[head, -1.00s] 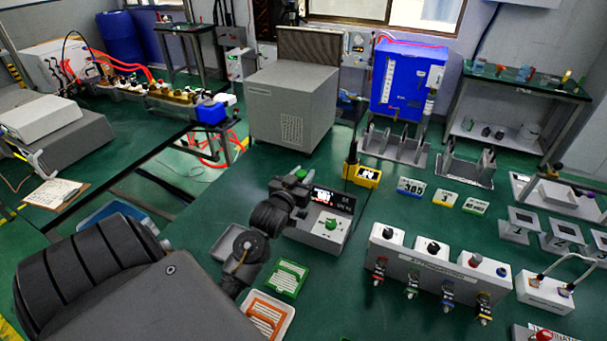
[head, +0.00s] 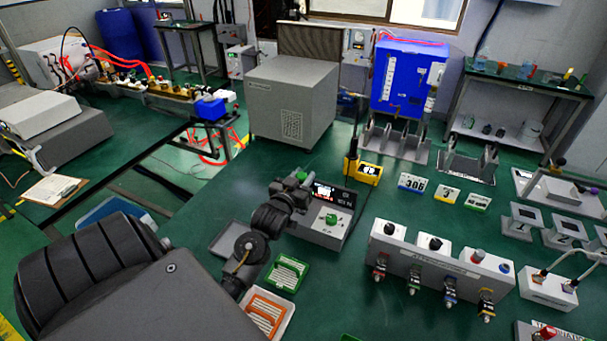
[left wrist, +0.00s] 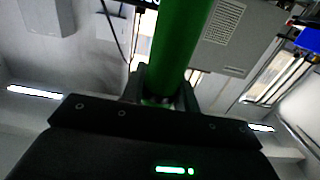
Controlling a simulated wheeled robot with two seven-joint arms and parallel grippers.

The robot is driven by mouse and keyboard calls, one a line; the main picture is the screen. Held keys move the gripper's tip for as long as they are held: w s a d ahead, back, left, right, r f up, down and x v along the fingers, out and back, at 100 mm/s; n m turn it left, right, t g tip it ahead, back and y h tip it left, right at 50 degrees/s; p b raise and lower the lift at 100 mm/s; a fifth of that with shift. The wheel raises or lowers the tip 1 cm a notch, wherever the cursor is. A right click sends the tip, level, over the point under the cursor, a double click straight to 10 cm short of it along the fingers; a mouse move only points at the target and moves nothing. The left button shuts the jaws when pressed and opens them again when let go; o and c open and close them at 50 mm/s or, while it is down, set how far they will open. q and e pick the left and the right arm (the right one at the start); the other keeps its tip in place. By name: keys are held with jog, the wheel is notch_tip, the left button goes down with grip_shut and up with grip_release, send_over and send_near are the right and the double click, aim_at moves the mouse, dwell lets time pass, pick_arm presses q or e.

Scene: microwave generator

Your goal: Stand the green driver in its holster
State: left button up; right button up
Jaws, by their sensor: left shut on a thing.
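My left gripper (head: 300,186) is shut on the green driver (head: 301,175), above the bench beside a grey control box. Only a small green part of the driver shows in the head view. In the left wrist view the driver is a thick green cylinder (left wrist: 176,45) rising from between the jaws (left wrist: 160,92). Its far end is out of the picture. I cannot single out the holster with certainty. Grey upright racks (head: 396,139) stand at the back of the bench. My right gripper is not in view.
The control box (head: 325,222) has a display and green knob. A yellow device (head: 367,173) stands behind it. Green (head: 288,273) and orange (head: 267,313) trays lie in front. A grey switch panel (head: 440,265) is to the right. Bare bench lies between.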

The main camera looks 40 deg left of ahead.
pick_arm(q)
jog(key=shift+f+b, duration=0.55)
jog(key=shift+f, duration=0.6)
jog(key=shift+f, duration=0.6)
dwell(0.6)
jog(key=o, duration=1.1)
jog(key=shift+o, duration=0.2)
jog(key=shift+f, duration=0.1)
jog(key=shift+s, duration=0.1)
